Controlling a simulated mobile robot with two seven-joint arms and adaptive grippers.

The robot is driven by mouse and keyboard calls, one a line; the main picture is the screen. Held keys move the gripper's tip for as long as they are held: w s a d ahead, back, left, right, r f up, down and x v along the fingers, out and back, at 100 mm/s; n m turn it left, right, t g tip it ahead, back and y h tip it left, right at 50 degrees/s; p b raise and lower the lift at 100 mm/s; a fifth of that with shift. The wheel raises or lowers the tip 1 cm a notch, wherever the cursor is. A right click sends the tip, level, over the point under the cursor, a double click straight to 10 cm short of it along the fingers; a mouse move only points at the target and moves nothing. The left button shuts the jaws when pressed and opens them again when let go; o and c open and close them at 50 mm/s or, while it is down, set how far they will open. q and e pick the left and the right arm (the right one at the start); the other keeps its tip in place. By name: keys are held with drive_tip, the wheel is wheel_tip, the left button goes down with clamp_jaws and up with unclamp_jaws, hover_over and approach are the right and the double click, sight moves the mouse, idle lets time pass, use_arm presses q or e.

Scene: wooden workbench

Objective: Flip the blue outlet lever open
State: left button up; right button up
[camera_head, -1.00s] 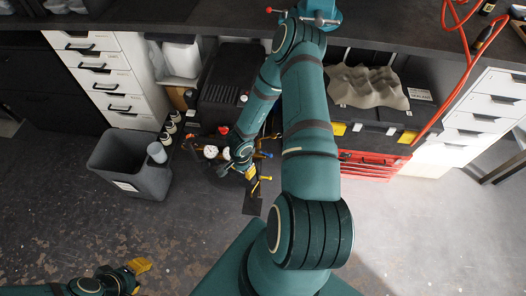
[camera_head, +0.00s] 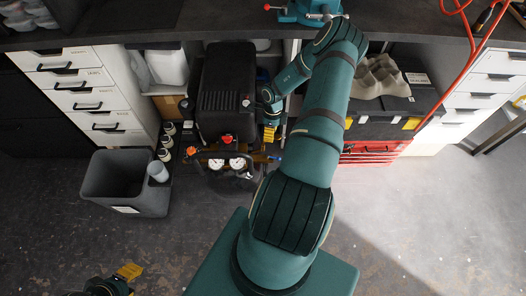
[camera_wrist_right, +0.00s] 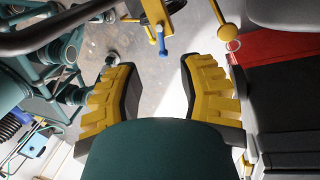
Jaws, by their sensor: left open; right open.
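The blue outlet lever (camera_wrist_right: 162,42) hangs from a brass fitting in the right wrist view, a little beyond and between my fingertips, apart from both. In the head view a small blue spot at the compressor's front right looks like the same lever (camera_head: 275,156). The black compressor (camera_head: 226,88) carries two white gauges and a red knob at its front. My right gripper (camera_wrist_right: 158,72) is open and empty, its yellow fingers spread wide; in the head view it (camera_head: 269,134) is beside the compressor's right side. My left gripper (camera_head: 130,271) is low at the left, away from the compressor.
A grey bin (camera_head: 125,183) stands left of the compressor. White drawers (camera_head: 90,95) are at the left. A red tool chest (camera_head: 368,150) is at the right, below a workbench (camera_head: 400,30). A red hose (camera_head: 465,60) hangs at far right. Open floor lies in front.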

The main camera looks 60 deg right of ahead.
sight(269, 156)
drive_tip(key=f+b, duration=0.1)
drive_tip(key=f, duration=0.3)
drive_tip(key=a+f+b, duration=0.1)
drive_tip(key=f, duration=0.3)
drive_tip(key=s+a+f+b, duration=0.1)
drive_tip(key=f, duration=0.3)
drive_tip(key=shift+a+f, duration=0.25)
drive_tip(key=shift+f, duration=0.1)
drive_tip(key=shift+o, duration=0.3)
clamp_jaws()
